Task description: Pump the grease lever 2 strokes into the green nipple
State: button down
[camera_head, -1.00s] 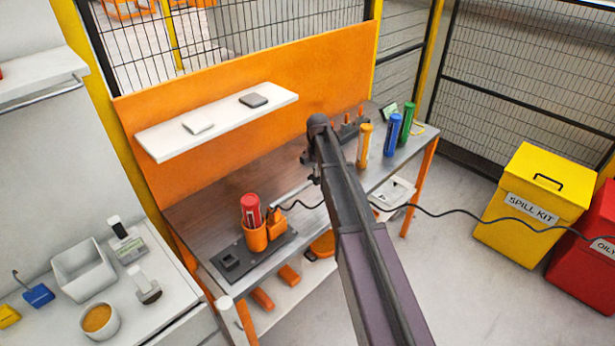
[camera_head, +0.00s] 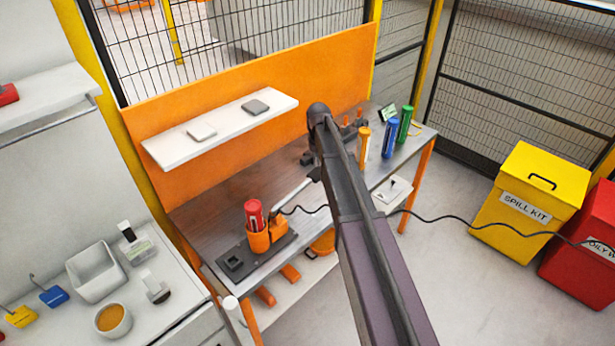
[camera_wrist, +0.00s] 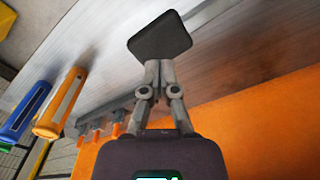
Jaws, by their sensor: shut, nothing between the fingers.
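An orange holder (camera_head: 262,240) with a red cartridge (camera_head: 254,214) stands on a dark plate at the bench's front left. A silver lever rod (camera_head: 293,196) slants up and right from beside it, with a dark end (camera_head: 315,174) near my arm. My gripper (camera_wrist: 158,62) is shut and empty in the wrist view, its tips over or against a dark rounded-square piece (camera_wrist: 160,35). I cannot tell whether they touch, or what that piece is. My forearm hides the gripper in the head view. I cannot make out a green nipple.
Small orange pegs (camera_wrist: 97,134) sit on a dark rail behind. A shelf (camera_head: 225,125) overhangs the bench. A black hose (camera_head: 450,213) runs right, past the spill kit bin (camera_head: 530,200).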

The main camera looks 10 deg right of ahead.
jog(key=shift+r+p, duration=0.75)
jog(key=shift+r, duration=0.2)
jog(key=s+f+b, duration=0.4)
jog(key=s, duration=1)
jog(key=s+f+m+b, duration=0.1)
jog(key=s+f+b, duration=0.4)
jog(key=s, duration=1)
jog(key=shift+d+f, duration=0.1)
jog(key=shift+d, duration=0.05)
